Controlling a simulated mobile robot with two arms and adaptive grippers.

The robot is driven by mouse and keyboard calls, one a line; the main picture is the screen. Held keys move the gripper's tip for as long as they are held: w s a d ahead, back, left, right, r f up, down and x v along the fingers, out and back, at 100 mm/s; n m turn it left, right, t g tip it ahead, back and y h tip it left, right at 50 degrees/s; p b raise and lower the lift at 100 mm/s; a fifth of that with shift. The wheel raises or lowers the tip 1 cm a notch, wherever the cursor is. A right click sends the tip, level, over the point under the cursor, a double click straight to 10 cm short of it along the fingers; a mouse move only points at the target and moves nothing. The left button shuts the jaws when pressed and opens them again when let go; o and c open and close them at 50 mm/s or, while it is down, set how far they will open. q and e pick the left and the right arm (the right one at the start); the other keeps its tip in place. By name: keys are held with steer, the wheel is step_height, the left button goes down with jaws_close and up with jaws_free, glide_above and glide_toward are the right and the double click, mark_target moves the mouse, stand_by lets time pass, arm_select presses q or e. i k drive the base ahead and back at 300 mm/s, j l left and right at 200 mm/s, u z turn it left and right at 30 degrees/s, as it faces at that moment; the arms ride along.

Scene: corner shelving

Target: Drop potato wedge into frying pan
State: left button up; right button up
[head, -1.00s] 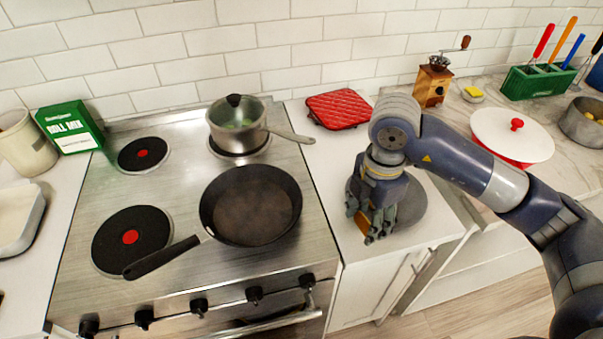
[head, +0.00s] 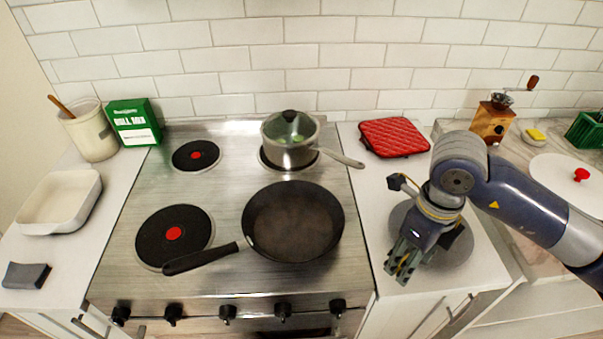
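The black frying pan (head: 293,222) sits on the front right of the stove, its handle pointing to the lower left. It looks empty. My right gripper (head: 398,272) points down over the counter, just right of the stove edge and the pan. It is above the near-left side of a round grey board or plate (head: 455,250). Its fingers look close together, but I cannot tell whether anything is between them. I cannot make out a potato wedge. My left gripper is not in view.
A lidded pot (head: 290,148) stands on the rear right burner, its handle reaching toward the counter. A red quilted pad (head: 393,138) and a wooden grinder (head: 490,122) stand behind my arm. The left burners (head: 174,236) are bare.

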mark_target(302, 227)
steer(key=l, duration=0.45)
steer(key=i+l, duration=0.1)
steer(key=l, duration=0.35)
steer(key=l+u, duration=0.1)
steer(key=u, duration=1.2)
